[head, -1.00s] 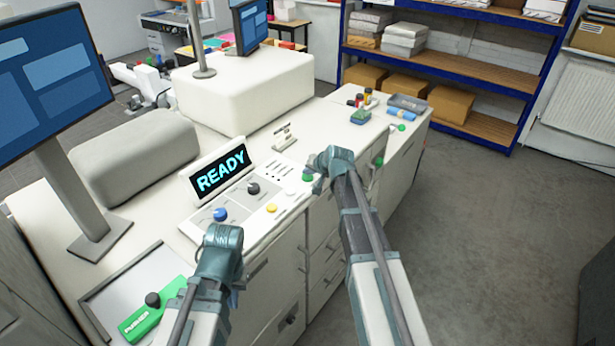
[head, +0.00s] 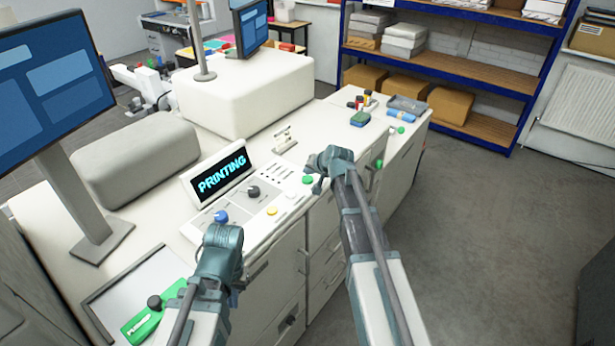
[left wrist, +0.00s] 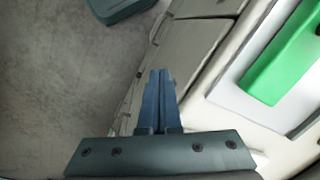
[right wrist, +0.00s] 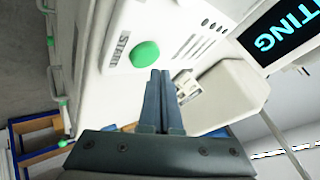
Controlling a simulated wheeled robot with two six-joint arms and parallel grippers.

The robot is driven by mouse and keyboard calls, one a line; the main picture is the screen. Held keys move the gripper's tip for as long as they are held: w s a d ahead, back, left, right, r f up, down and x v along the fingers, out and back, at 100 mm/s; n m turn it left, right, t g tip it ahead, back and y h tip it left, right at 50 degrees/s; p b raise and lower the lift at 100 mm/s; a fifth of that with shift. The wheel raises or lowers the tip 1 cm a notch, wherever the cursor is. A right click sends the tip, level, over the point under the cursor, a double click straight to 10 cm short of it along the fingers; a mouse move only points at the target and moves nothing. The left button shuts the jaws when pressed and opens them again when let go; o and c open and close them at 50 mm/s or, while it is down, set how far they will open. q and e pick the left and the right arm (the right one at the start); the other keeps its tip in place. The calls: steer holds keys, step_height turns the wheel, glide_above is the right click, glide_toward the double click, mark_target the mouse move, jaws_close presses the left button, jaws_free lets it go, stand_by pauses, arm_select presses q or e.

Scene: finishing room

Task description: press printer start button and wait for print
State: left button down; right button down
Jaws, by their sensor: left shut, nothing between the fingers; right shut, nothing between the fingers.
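The printer's tilted display (head: 221,174) reads "PRINTING" in cyan letters. It also shows in part in the right wrist view (right wrist: 268,38). The green start button (head: 307,180) sits on the control panel's right end. In the right wrist view the green button (right wrist: 145,54) lies beside a "START" label. My right gripper (right wrist: 159,72) is shut and empty, its tips close to the button in that picture; I cannot tell whether they touch it. My left gripper (left wrist: 160,72) is shut and empty, beside the front of the cabinet, away from the panel.
The panel also has a blue knob (head: 221,216), a black knob (head: 253,191) and a yellow button (head: 271,211). A green-handled tool lies in a tray (head: 100,297) at the lower left. A monitor (head: 45,85) stands left.

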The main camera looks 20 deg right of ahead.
mark_target(308, 180)
step_height(308, 180, up, 5)
steer(key=p, duration=0.5)
stand_by(0.3)
